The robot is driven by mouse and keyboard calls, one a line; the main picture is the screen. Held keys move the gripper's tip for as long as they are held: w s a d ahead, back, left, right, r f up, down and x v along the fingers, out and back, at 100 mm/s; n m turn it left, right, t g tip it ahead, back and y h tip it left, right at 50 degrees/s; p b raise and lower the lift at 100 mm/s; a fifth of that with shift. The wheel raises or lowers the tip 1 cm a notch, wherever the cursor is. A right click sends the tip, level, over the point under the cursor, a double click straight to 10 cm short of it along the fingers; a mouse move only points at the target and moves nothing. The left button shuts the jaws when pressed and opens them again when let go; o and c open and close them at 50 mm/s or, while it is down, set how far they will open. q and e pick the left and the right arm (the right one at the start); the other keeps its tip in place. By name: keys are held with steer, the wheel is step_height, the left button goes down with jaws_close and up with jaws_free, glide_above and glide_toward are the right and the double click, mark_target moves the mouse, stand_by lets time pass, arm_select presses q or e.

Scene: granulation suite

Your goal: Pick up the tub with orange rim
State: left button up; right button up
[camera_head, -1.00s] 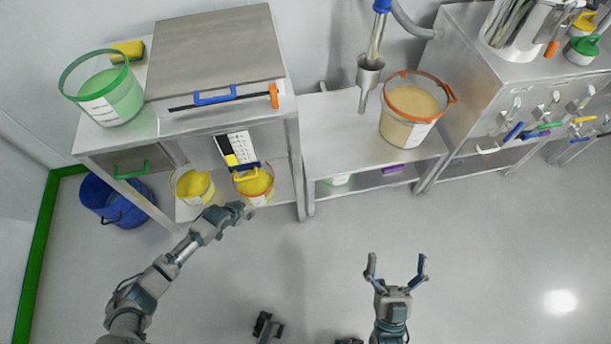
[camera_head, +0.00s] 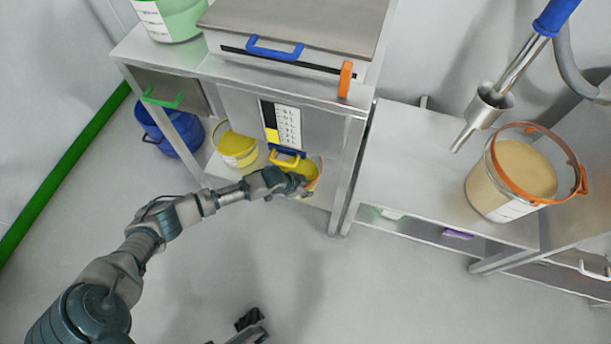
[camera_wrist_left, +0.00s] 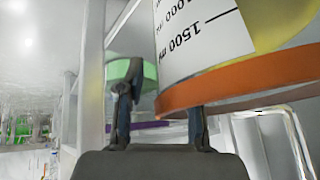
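The tub with orange rim (camera_head: 314,180) holds something yellow and stands on the low shelf under the left bench. My left gripper (camera_head: 296,184) is at its front and hides much of it. In the left wrist view, the tub's orange rim (camera_wrist_left: 240,82) and white "1500 ml" label (camera_wrist_left: 200,38) appear close, with the rim low in the picture. My left gripper (camera_wrist_left: 162,115) shows two separated fingers; the right finger's tip is hidden behind the rim. I see nothing clamped between them.
A yellow-rimmed tub (camera_head: 236,148) stands left of it on the shelf. A larger orange-rimmed container (camera_head: 512,180) stands on the right bench (camera_head: 410,170). A blue bucket (camera_head: 172,130) is at left. Bench legs (camera_head: 345,205) flank the shelf.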

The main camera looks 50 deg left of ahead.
arm_select(q)
steer(key=shift+w+a+r, duration=0.1)
steer(key=shift+r, duration=0.1)
jaws_close()
steer(key=shift+r, duration=0.1)
